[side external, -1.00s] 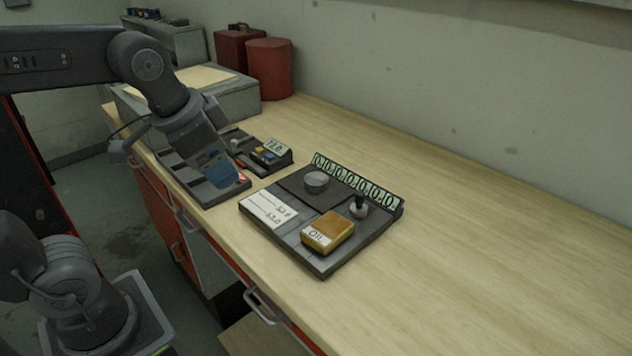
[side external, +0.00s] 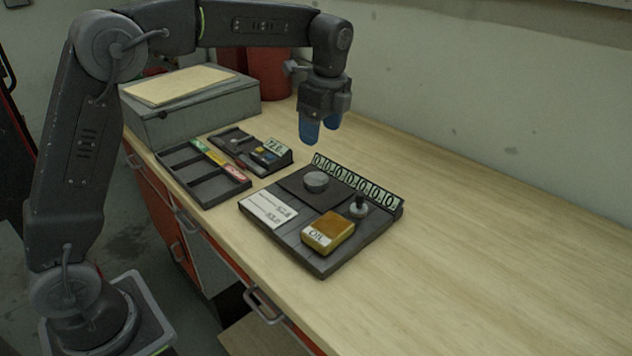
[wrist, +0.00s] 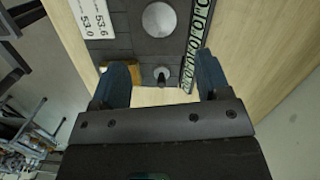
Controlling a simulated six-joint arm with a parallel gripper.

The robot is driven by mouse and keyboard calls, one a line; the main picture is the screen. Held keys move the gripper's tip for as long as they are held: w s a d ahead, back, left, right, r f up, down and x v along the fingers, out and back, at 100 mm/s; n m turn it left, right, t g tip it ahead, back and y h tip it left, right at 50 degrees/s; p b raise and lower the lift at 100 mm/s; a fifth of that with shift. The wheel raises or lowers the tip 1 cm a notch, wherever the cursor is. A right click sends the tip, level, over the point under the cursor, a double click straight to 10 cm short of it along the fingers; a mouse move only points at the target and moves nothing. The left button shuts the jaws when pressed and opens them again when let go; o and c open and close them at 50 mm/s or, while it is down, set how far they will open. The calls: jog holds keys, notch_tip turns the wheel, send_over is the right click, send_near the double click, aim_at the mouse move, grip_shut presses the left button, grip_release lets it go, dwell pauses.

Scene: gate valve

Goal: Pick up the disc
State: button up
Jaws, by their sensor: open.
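The disc (side external: 316,181) is a small grey round piece on the dark panel (side external: 322,262), towards its back left. It also shows in the wrist view as a pale grey circle (wrist: 159,19) at the top, ahead of the fingers. My gripper (side external: 321,137) has blue fingertips and hangs in the air above and behind the panel, apart from the disc. In the wrist view my gripper (wrist: 160,85) is open, with nothing between its fingers. The left finger hides part of the yellow block there.
A yellow OIL block (side external: 328,232), a small dark knob (side external: 359,206) and a white card (side external: 268,209) share the panel. A numbered strip (side external: 358,182) stands along its back edge. A compartment tray (side external: 203,172) lies to the left. The bench at right is clear.

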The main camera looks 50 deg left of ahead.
send_over(316, 178)
notch_tip(316, 178, down, 6)
jog(key=shift+w+f, duration=0.1)
jog(key=shift+f, duration=2.8)
jog(key=shift+c, duration=0.2)
jog(key=c, duration=0.9)
jog(key=shift+r, duration=0.1)
